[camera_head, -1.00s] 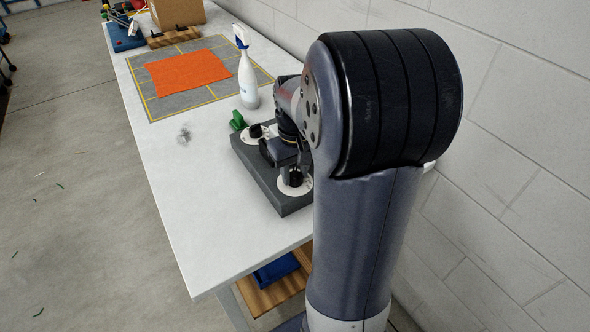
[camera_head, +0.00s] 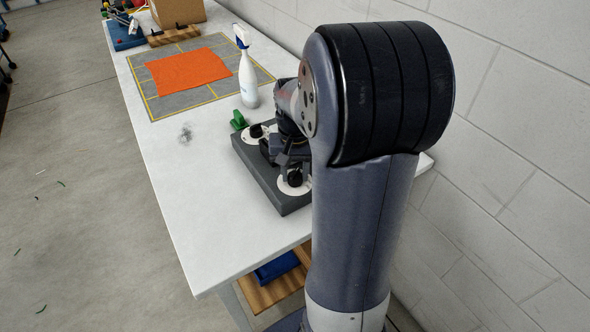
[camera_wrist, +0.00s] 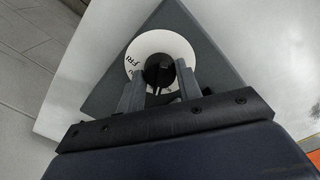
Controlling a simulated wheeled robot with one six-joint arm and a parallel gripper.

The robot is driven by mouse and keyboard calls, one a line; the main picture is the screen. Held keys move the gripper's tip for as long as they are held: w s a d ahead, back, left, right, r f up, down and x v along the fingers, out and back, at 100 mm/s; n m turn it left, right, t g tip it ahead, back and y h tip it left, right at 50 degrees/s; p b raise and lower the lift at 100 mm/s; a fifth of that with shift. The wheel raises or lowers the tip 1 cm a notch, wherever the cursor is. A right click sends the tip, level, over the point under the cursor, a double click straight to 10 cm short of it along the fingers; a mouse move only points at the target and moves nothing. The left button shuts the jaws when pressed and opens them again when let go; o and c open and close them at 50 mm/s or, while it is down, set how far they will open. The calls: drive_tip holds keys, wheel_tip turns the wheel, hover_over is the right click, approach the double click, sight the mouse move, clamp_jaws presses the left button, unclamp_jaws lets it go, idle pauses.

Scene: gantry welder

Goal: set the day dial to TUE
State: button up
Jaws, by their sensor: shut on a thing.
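The day dial is a white disc (camera_wrist: 148,47) with a black knob (camera_wrist: 159,70). In the wrist view, the letters FRI show on the disc's left side. My gripper (camera_wrist: 160,82) is shut on the knob, one finger on each side. Other lettering on the disc is partly hidden or too small to read. In the head view, the dial (camera_head: 293,183) sits at the near end of a dark grey box (camera_head: 262,176), with my gripper (camera_head: 290,165) over it.
A second dial with a black knob (camera_head: 257,131) is at the box's far end, beside a small green object (camera_head: 238,120). A white spray bottle (camera_head: 248,82) stands behind. An orange cloth (camera_head: 188,71) lies on a grey mat (camera_head: 158,104). A block wall (camera_head: 505,130) runs along the right.

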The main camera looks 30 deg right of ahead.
sight(295, 172)
drive_tip(key=o, duration=1)
drive_tip(key=shift+c, duration=0.2)
drive_tip(key=shift+r, duration=0.1)
wheel_tip(295, 172, up, 11)
wheel_tip(295, 172, down, 11)
drive_tip(key=shift+f, duration=0.1)
drive_tip(key=shift+n, duration=0.3)
idle(0.4)
